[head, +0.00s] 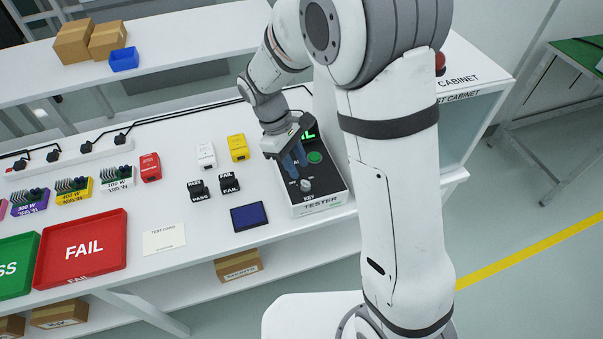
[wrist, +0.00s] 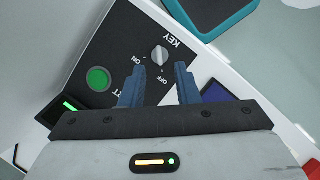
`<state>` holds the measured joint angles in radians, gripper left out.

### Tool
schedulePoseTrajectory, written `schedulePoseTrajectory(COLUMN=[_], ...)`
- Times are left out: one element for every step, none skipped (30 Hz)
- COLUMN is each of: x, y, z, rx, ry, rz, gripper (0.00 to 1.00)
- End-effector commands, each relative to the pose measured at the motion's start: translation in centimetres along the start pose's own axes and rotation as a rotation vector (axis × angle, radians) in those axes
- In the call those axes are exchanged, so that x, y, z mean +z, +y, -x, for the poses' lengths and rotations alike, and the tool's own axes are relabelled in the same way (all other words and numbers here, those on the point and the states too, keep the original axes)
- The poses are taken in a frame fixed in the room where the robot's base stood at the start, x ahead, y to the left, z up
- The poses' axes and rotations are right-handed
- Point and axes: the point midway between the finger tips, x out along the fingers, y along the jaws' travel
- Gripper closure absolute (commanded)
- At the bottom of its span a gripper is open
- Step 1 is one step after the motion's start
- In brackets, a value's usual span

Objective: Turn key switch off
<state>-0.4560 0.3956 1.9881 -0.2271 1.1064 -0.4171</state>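The key switch (head: 305,185) is a small grey knob on the black top panel of the white tester box (head: 322,205), near its front edge by the word KEY. In the wrist view the knob (wrist: 159,55) shows close up, with ON and OFF printed beside it. I cannot tell surely which mark it points to. My gripper (head: 297,172) is over the panel, pointing down. In the wrist view its two blue fingers (wrist: 160,80) are apart with nothing between them, and the knob appears just beyond their tips.
A green button (wrist: 97,79) and a lit green display (head: 309,134) are on the same panel. A dark blue pad (head: 249,216) lies left of the tester. PASS and FAIL stamps (head: 229,184) and a red FAIL tray (head: 82,248) are farther left.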

Motion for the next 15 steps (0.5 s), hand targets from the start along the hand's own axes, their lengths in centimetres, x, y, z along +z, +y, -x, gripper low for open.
schedulePoseTrajectory(x=[-0.1, -0.1, -0.1, -0.1, -0.1, 0.0, 0.0, 0.0, 0.0, 0.0, 0.0, 0.0, 0.0, 0.0, 0.0], y=[0.0, 0.0, 0.0, 0.0, 0.0, 0.0, 0.0, 0.0, 0.0, 0.0, 0.0, 0.0, 0.0, 0.0, 0.0], z=[0.8, 1.2, 1.6, 1.9, 2.2, 2.4, 2.5, 2.6, 2.7, 2.7, 2.7, 2.7, 2.7, 2.7, 2.7], rx=[0.002, 0.002, 0.001, 0.002, 0.001, 0.0, 0.0, 0.0, 0.0, 0.0, 0.0, 0.0, 0.0, 0.0, 0.0], ry=[0.003, 0.003, 0.001, 0.002, 0.001, 0.0, 0.0, 0.0, 0.0, 0.0, 0.0, 0.0, 0.0, 0.0, 0.0], rz=[0.0, 0.0, 0.0, -0.001, -0.001, -0.001, -0.001, -0.001, -0.001, -0.001, -0.001, -0.001, -0.001, -0.001, -0.001], gripper=[0.71, 0.71, 0.71, 0.71, 0.71, 0.71, 0.71, 0.71, 0.71, 0.71, 0.71, 0.71, 0.71, 0.71, 0.71])
